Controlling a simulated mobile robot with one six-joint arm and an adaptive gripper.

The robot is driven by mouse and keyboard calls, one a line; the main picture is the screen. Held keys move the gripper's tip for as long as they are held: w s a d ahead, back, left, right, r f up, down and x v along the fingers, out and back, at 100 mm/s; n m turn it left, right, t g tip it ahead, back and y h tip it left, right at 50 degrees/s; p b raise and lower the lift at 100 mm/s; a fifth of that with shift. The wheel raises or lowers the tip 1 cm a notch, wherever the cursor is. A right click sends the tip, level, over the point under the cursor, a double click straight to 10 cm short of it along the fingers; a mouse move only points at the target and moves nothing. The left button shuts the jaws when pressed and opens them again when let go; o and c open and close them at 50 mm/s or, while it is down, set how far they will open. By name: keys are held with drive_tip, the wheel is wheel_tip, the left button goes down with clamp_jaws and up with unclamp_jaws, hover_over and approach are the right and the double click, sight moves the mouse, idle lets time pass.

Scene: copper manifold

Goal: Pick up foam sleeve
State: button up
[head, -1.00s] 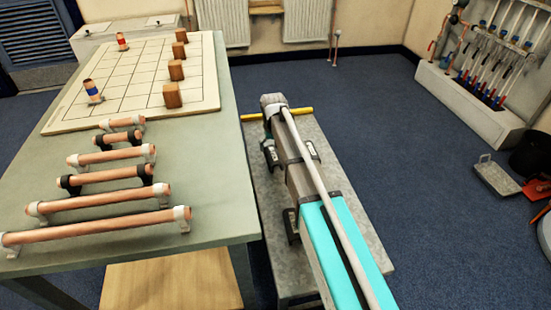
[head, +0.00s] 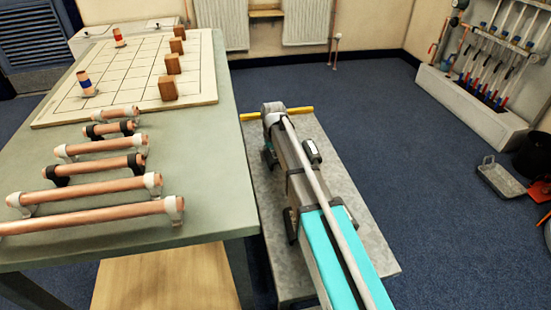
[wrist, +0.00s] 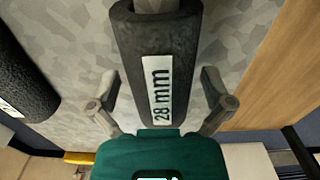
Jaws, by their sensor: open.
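A dark foam sleeve (wrist: 160,60) with a white "28 mm" label lies on a mottled grey bench top in the wrist view. My gripper (wrist: 160,98) is open, with one finger on each side of the sleeve. The fingers look apart from it, and the sleeve's near end is hidden by my gripper's teal body. In the head view my arm covers much of the bench, and I cannot make out the gripper's fingers there.
A second dark sleeve (wrist: 25,75) lies to the left. The grey bench (head: 350,240) stands beside a green table (head: 200,170) with several copper pipes (head: 95,190) on supports and a gridded board (head: 205,98). A yellow bar (head: 300,110) is at the bench's far end.

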sight(273, 152)
idle(0.4)
drive_tip(key=c, duration=0.8)
drive_tip(key=shift+r, duration=0.2)
drive_tip(key=shift+c, duration=0.2)
wheel_tip(273, 152, up, 3)
drive_tip(key=p, duration=0.3)
drive_tip(key=shift+f, duration=0.15)
drive_tip(key=s+r+p, duration=0.1)
drive_tip(key=r+p, duration=0.1)
drive_tip(key=s+r+p, duration=0.4)
drive_tip(key=shift+s+d+r+p, duration=0.15)
drive_tip(key=shift+d+r+p, duration=0.15)
drive_tip(key=shift+r+p, duration=0.05)
drive_tip(key=s+r+p, duration=0.3)
drive_tip(key=s, duration=0.5)
drive_tip(key=shift+s+d+r, duration=0.15)
drive_tip(key=shift+s+d, duration=0.2)
drive_tip(key=shift+d, duration=0.1)
